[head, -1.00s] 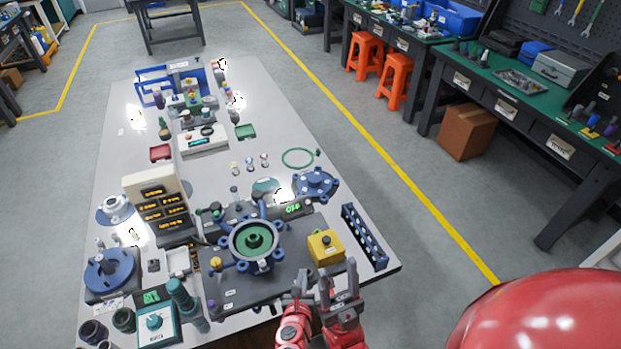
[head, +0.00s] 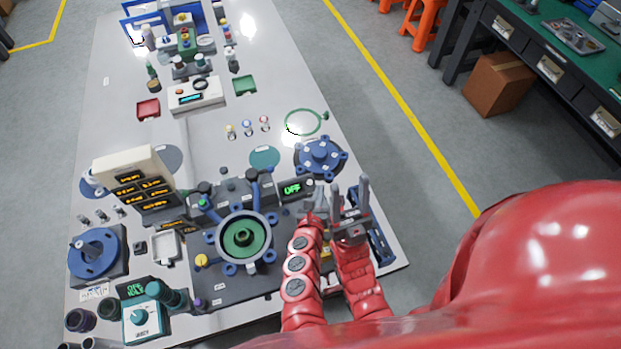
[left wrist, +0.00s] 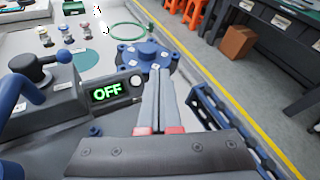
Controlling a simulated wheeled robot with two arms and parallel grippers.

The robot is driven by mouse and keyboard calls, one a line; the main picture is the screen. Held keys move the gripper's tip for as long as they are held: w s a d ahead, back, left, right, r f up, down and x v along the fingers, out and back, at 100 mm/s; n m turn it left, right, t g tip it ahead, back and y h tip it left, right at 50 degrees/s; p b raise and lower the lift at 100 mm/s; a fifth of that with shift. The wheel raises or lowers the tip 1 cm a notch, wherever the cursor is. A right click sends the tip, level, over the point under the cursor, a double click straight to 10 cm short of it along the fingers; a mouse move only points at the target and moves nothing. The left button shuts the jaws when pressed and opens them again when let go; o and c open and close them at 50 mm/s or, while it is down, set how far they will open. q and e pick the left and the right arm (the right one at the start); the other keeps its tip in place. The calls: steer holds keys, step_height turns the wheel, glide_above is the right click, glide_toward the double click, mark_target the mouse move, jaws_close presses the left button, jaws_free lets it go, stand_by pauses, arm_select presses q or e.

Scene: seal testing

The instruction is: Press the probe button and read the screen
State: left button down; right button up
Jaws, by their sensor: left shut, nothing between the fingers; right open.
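A small dark screen (head: 292,189) on the grey test station shows green "OFF". It also shows in the left wrist view (left wrist: 107,92), with a round white button (left wrist: 137,81) at its right end. My left gripper (head: 311,198) is shut and empty, just right of the screen. In the left wrist view its fingertips (left wrist: 160,74) appear right beside the white button; I cannot tell whether they touch it. My right gripper (head: 349,192) is open and empty, close to the right of the left one, fingers pointing away from me.
A blue lobed flange (head: 320,157) lies just beyond my grippers. The round fixture with a green centre (head: 243,237) stands left of my left arm. A dark blue rack (head: 381,240) is at the table's right edge. A yellow box is mostly hidden behind my arms.

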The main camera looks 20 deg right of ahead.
mark_target(310, 183)
arm_select(q)
steer(key=w+f+b, duration=0.2)
steer(key=f+b, duration=0.1)
steer(key=w+f+b, duration=0.2)
steer(key=w+f, duration=0.1)
steer(key=shift+w+f+b, duration=0.1)
steer(key=shift+w+b, duration=0.1)
steer(key=shift+b, duration=0.2)
steer(key=shift+w+f+b, duration=0.2)
steer(key=shift+w+b, duration=0.1)
steer(key=shift+w, duration=0.1)
stand_by(1.6)
steer(key=shift+w+f+b, duration=0.25)
steer(key=shift+f+b, duration=0.05)
steer(key=shift+b, duration=0.1)
steer(key=shift+w+f+b, duration=0.25)
steer(key=shift+b, duration=0.1)
stand_by(0.5)
steer(key=shift+s+r, duration=0.1)
stand_by(0.3)
steer(key=shift+s+r+p, duration=0.45)
steer(key=shift+s+p, duration=0.05)
steer(key=shift+p, duration=0.15)
